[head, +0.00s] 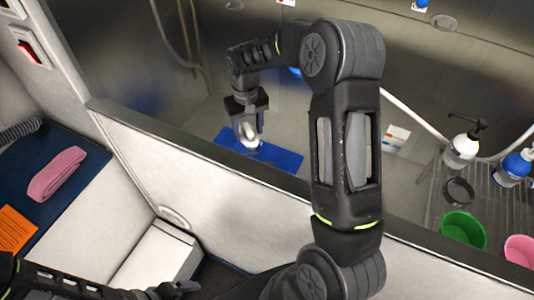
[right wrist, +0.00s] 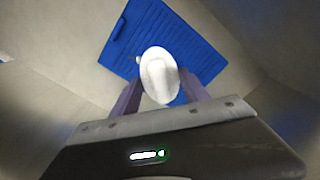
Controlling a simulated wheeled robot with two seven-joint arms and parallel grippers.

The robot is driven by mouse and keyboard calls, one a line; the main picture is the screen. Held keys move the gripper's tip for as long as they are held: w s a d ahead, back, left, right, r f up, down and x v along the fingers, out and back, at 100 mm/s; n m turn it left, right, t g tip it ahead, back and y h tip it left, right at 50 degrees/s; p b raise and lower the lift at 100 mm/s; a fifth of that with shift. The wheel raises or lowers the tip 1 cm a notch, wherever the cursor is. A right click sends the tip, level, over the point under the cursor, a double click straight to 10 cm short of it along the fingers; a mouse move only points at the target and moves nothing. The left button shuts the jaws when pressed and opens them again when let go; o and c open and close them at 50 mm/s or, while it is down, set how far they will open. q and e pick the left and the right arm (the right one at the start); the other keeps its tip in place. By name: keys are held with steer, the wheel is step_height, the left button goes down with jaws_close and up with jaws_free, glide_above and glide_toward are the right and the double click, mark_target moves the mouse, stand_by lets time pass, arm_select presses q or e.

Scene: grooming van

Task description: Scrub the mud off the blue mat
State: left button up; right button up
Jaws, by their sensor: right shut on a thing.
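The blue mat (head: 278,158) lies flat on the floor of the metal tub; it also shows in the right wrist view (right wrist: 193,38). My right gripper (head: 248,122) is over the mat's left part, pointing down. It is shut on a white oval scrubber (head: 248,138), which shows between the fingers in the right wrist view (right wrist: 160,75). The scrubber's underside is hidden, and I cannot tell whether it touches the mat. I cannot make out mud on the visible part of the mat. My left gripper (head: 178,288) is low at the bottom left, outside the tub; its jaws are unclear.
The tub's front wall (head: 215,150) runs between my body and the mat. On the right, a wire rack (head: 440,195) bears bottles, a green cup (head: 463,231) and a pink cup (head: 520,250). On the left, a pink towel (head: 57,174) lies on a dark blue surface.

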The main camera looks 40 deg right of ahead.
arm_select(q)
steer(key=shift+o, duration=0.4)
step_height(320, 180, down, 5)
steer(key=b, duration=0.3)
steer(key=shift+w+d+r, duration=0.15)
steer(key=shift+r, duration=0.05)
arm_select(e)
steer(key=s+d+f, duration=0.1)
steer(key=d+f, duration=0.4)
steer(key=f, duration=0.3)
steer(key=shift+s+d+f+m, duration=0.15)
steer(key=shift+s+d+m, duration=0.1)
steer(key=shift+d+m, duration=0.15)
steer(key=shift+f, duration=0.1)
